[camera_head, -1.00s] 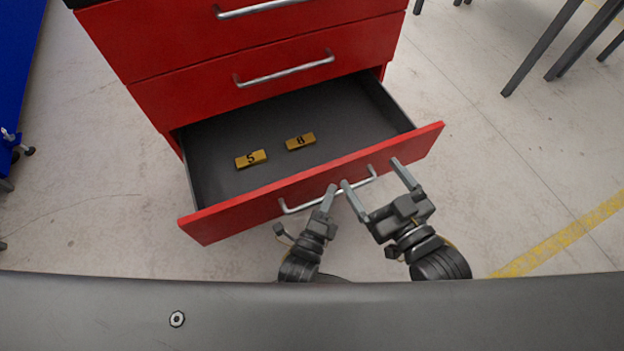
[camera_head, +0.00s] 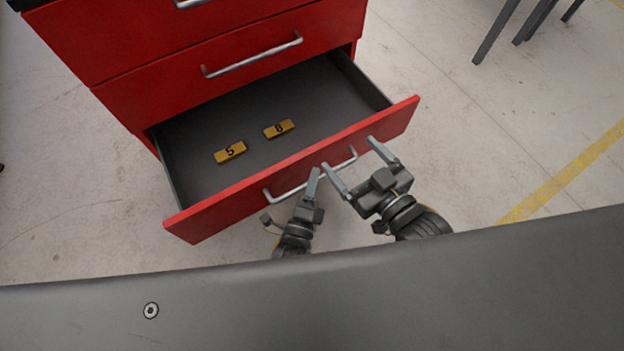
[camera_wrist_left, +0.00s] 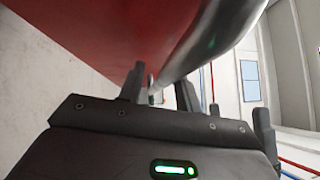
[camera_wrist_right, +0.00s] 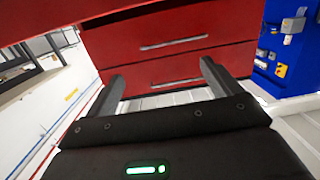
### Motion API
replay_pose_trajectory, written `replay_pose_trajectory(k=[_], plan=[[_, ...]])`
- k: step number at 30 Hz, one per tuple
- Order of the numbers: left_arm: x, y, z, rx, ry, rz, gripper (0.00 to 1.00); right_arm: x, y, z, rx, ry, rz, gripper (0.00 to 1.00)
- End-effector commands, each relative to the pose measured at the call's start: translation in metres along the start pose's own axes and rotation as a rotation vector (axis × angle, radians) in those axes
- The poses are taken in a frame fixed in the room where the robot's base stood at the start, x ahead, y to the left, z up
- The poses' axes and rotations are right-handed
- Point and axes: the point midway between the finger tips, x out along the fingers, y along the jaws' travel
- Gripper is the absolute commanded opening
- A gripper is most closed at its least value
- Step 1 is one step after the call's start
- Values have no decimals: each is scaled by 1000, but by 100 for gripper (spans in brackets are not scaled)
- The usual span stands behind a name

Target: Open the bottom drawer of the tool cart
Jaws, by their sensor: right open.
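The red bottom drawer (camera_head: 380,132) of the tool cart stands pulled out, with its dark inside exposed. Its silver handle (camera_head: 283,193) runs along the drawer front. My left gripper (camera_head: 314,175) is at the middle of this handle. In the left wrist view the handle (camera_wrist_left: 205,50) passes between its fingers (camera_wrist_left: 160,90), which are drawn in around it. My right gripper (camera_head: 350,155) is open and empty, just right of the left one, near the handle's right end. In the right wrist view its fingers (camera_wrist_right: 160,85) are wide apart, with red drawer fronts beyond.
Two yellow blocks, marked 5 (camera_head: 230,152) and 8 (camera_head: 279,129), lie in the drawer. Closed red drawers (camera_head: 130,95) are above. Dark legs (camera_head: 497,35) stand at top right. Pale floor (camera_head: 500,140) around the cart is clear.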

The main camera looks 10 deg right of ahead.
Motion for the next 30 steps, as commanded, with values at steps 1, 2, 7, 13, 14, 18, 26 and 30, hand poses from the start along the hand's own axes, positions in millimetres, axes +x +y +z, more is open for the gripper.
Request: replay_pose_trajectory(k=[1,2,7,13,14,18,26,30], plan=[[-4,0,0,0,1,2,34,0,0,0,1,-5,1,89],[-6,0,0,0,1,2,34,0,1,0,1,-11,3,89],[-36,0,0,0,2,5,34,-4,11,18,5,-126,33,89],[-76,-1,0,0,2,3,34,-11,20,37,14,-247,60,89],[-81,-1,0,0,2,4,34,-12,21,39,16,-263,63,89],[-98,0,0,1,1,2,34,-15,24,47,20,-309,75,89],[-108,0,0,0,0,0,34,-17,26,52,23,-335,80,89],[-108,0,0,0,0,0,34,-17,26,52,23,-335,80,89]])
